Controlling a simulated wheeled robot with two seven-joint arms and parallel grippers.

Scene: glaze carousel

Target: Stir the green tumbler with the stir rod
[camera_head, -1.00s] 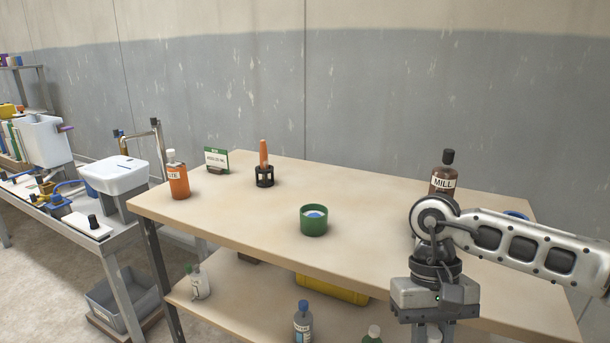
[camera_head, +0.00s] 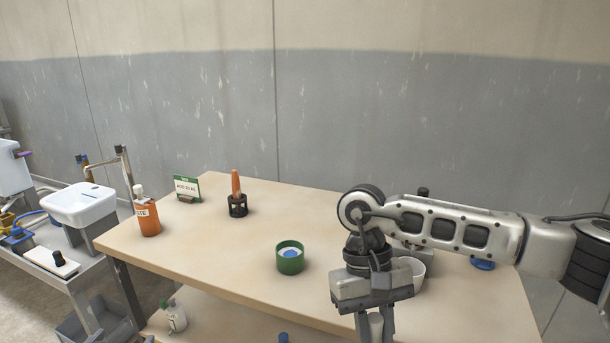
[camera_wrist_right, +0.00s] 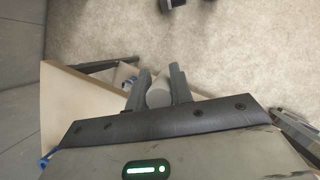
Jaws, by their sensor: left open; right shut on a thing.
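The green tumbler (camera_head: 290,266) stands upright on the table, with something blue and pale inside. An orange rod-like thing (camera_head: 236,183), which looks like the stir rod, stands in a black holder (camera_head: 238,207) behind and left of the tumbler. My right gripper (camera_head: 375,330), on the arm from the right, points down in front and right of the tumbler, apart from it. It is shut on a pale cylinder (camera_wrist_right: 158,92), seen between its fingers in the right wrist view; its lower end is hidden. My left gripper is not in view.
An orange bottle (camera_head: 149,222) and a green-edged sign (camera_head: 187,189) stand at the table's left. A white cup (camera_head: 413,275) and a blue thing (camera_head: 483,265) lie right, partly behind my arm. The table (camera_head: 215,260) is clear left of the tumbler.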

